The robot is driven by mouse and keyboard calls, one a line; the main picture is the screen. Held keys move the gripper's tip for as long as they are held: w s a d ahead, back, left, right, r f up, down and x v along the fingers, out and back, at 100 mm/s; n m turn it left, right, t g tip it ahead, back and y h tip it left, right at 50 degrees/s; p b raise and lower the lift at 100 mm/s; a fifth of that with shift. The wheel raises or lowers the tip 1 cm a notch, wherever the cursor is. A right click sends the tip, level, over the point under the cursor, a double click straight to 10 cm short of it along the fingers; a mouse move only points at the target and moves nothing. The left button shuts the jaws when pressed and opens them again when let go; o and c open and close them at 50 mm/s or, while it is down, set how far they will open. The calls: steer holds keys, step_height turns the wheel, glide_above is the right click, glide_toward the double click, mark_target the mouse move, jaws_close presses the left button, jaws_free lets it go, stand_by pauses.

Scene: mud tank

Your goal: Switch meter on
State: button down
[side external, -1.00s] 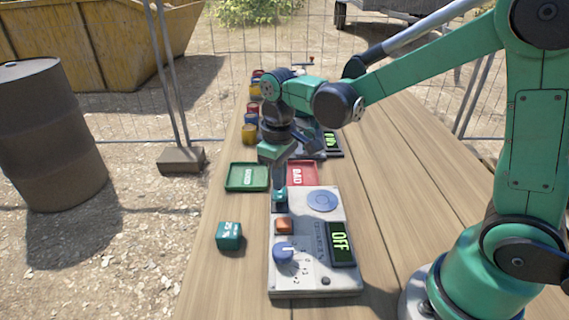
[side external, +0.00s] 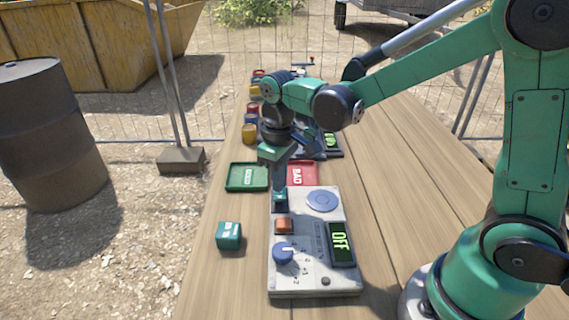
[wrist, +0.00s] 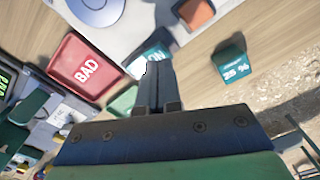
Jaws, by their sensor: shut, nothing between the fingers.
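The meter (side external: 308,271) is a pale grey box lying on the wooden table. Its display (side external: 341,242) reads OFF in green. On its top are a blue knob (side external: 284,254), an orange button (side external: 284,226), a round blue-grey disc (side external: 322,200) and, at the far left corner, a teal button (side external: 279,205). In the wrist view the teal button (wrist: 154,58) is marked ON and partly hidden by my fingers. My gripper (side external: 280,190) is shut and empty, pointing down right at the teal button. I cannot tell whether the tips touch it.
A teal cube (side external: 229,236), marked 25 % in the wrist view, sits left of the meter. A green tray (side external: 233,187) and a red tray (side external: 313,170) marked BAD lie behind it. Several coloured pots and a second display (side external: 331,141) stand farther back.

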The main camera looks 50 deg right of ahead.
mark_target(280, 198)
steer(key=shift+f, duration=1.3)
stand_by(0.4)
steer(key=shift+r, duration=3.55)
steer(key=s+d+r+m+t, duration=0.1)
steer(key=s+d+m+t, duration=0.1)
steer(key=s+t, duration=0.4)
steer(key=shift+s+r+m+t, duration=0.25)
steer(key=shift+r+m+t, duration=0.15)
steer(key=shift+m+t, duration=0.15)
